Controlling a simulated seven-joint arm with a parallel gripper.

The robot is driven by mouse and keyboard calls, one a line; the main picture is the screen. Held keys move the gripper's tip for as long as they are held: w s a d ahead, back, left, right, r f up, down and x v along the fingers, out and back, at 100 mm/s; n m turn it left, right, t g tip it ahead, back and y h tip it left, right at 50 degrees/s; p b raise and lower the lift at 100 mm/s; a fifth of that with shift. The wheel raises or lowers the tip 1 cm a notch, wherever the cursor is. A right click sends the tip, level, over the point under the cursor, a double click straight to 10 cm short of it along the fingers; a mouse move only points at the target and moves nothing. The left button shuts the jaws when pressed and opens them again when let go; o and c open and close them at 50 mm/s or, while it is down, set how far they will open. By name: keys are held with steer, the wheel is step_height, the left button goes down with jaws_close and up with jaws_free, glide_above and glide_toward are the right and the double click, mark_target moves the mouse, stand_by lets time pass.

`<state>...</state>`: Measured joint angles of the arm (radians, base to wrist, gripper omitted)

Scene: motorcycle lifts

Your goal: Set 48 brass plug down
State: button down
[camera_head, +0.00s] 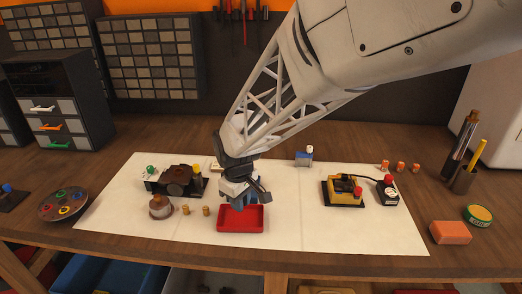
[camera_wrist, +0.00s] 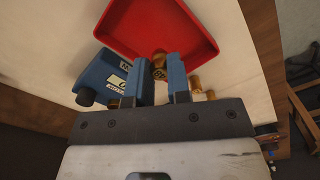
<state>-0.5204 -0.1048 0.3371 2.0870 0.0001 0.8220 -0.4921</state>
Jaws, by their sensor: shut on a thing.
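My gripper (camera_head: 240,203) is low over the white mat, at the back edge of the red tray (camera_head: 240,226). In the wrist view its two blue fingers (camera_wrist: 161,80) are shut on a small brass plug (camera_wrist: 159,66). The plug shows between the fingertips, in front of the red tray (camera_wrist: 150,22). I cannot tell whether it touches the tray. Two other brass plugs (camera_head: 185,210) (camera_head: 206,211) stand on the mat left of the tray. In the head view the held plug is hidden by the gripper.
A dark fixture (camera_head: 177,181) and a round brown part (camera_head: 160,208) are left. A yellow device (camera_head: 343,192) stands right. The mat (camera_head: 300,235) is clear right of the tray.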

steer(key=shift+f, duration=0.1)
steer(key=shift+f, duration=1.6)
steer(key=shift+f, duration=0.15)
steer(key=c, duration=1.1)
jaws_free()
step_height(320, 180, up, 12)
steer(key=shift+r, duration=0.1)
